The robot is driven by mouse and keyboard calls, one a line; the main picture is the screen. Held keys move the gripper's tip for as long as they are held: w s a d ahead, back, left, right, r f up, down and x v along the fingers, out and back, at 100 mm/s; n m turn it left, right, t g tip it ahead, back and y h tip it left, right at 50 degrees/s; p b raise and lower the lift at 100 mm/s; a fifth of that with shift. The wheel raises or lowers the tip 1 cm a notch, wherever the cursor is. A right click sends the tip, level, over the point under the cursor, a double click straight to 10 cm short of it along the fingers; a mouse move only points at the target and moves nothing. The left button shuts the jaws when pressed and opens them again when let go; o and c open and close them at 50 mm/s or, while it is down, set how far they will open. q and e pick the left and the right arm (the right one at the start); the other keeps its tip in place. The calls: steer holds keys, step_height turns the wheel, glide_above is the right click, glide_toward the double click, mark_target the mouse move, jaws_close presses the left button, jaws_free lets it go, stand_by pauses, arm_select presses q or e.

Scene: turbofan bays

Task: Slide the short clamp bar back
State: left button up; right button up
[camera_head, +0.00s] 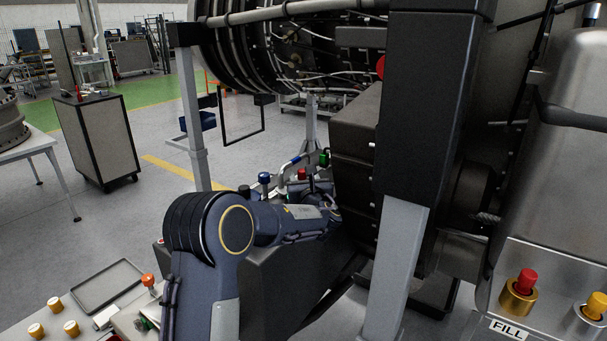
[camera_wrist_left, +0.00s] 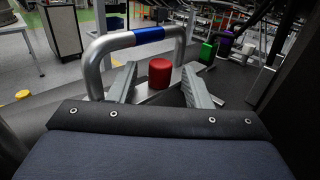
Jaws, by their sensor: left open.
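A red knob (camera_wrist_left: 160,73) on a pale metal piece stands between the two grey fingers of my left gripper (camera_wrist_left: 159,88) in the left wrist view. The fingers are open, one on each side, and I see no clear contact. The red knob also shows in the head view (camera_head: 302,174), by the end of my left arm. A bent silver bar (camera_wrist_left: 104,47) with a blue and white band rises just behind the fingers. I cannot tell for sure which part is the short clamp bar. My right gripper is out of view.
A green knob (camera_wrist_left: 207,51) and a purple one (camera_wrist_left: 226,44) stand farther right. A blue knob (camera_head: 264,178) sits left of the red one. A dark engine housing (camera_head: 356,150) and a grey post (camera_head: 396,275) stand close on the right.

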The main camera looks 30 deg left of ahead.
arm_select(q)
jaws_close()
stand_by(0.3)
